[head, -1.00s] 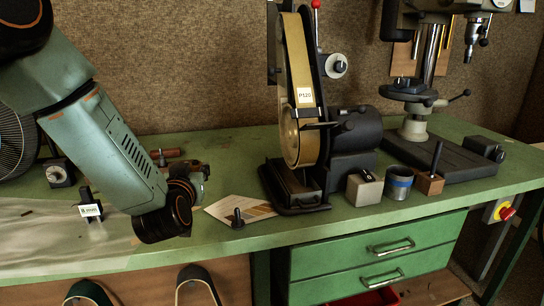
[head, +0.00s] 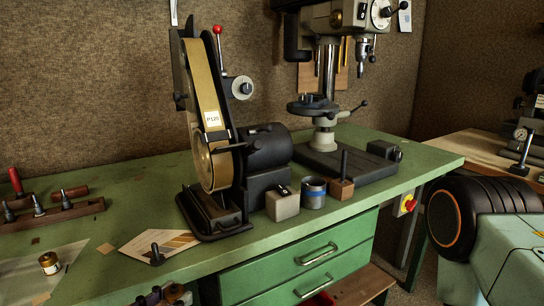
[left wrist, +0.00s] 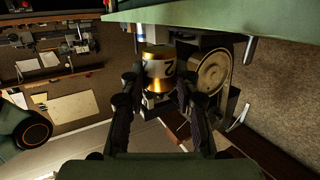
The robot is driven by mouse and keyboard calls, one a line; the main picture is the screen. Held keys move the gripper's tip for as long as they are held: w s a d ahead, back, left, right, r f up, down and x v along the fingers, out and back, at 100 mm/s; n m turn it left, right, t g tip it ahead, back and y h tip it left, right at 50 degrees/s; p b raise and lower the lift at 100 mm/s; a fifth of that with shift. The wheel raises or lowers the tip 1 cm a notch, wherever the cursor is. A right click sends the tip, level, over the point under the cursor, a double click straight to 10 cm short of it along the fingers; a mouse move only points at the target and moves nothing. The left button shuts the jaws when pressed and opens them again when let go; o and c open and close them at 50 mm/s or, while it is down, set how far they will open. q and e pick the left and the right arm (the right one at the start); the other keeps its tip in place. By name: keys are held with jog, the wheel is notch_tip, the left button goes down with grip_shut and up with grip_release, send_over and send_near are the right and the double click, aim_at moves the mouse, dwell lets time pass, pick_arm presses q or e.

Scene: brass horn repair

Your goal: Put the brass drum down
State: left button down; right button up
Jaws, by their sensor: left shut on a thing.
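The brass drum (left wrist: 158,70) shows in the left wrist view as a shiny brass cylinder with a pale band bearing a dark "2". My left gripper (left wrist: 159,88) is shut on it, with one dark finger on each side. In the head view only the dark top of my left gripper (head: 165,296) shows, at the bottom edge. The drum cannot be made out there. My right gripper is out of view; only a link of my arm shows at the right.
A belt sander (head: 205,130) and a drill press (head: 328,110) stand on the green bench (head: 105,185). A grey block (head: 282,203) and a cup (head: 313,194) sit near the front edge. A small brass pot (head: 49,263) stands on a pale mat. Bare bench lies left of the sander.

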pick_arm(q)
jog(key=f, duration=0.1)
jog(key=s+f, duration=0.2)
jog(key=shift+a+f, duration=0.2)
jog(key=shift+a, duration=0.05)
jog(key=shift+r, duration=0.1)
jog(key=w+a+r+n+t+y, duration=0.2)
jog(key=w+a+r+n+y, duration=0.3)
jog(key=w+r, duration=0.65)
jog(key=w+a+n+y, duration=0.4)
jog(key=a+y, duration=0.4)
jog(key=a, duration=0.4)
jog(key=shift+w+a+r+n+g+y, duration=0.2)
jog(key=shift+a+r+n+g+y, duration=0.1)
jog(key=shift+a+r+n+g, duration=0.15)
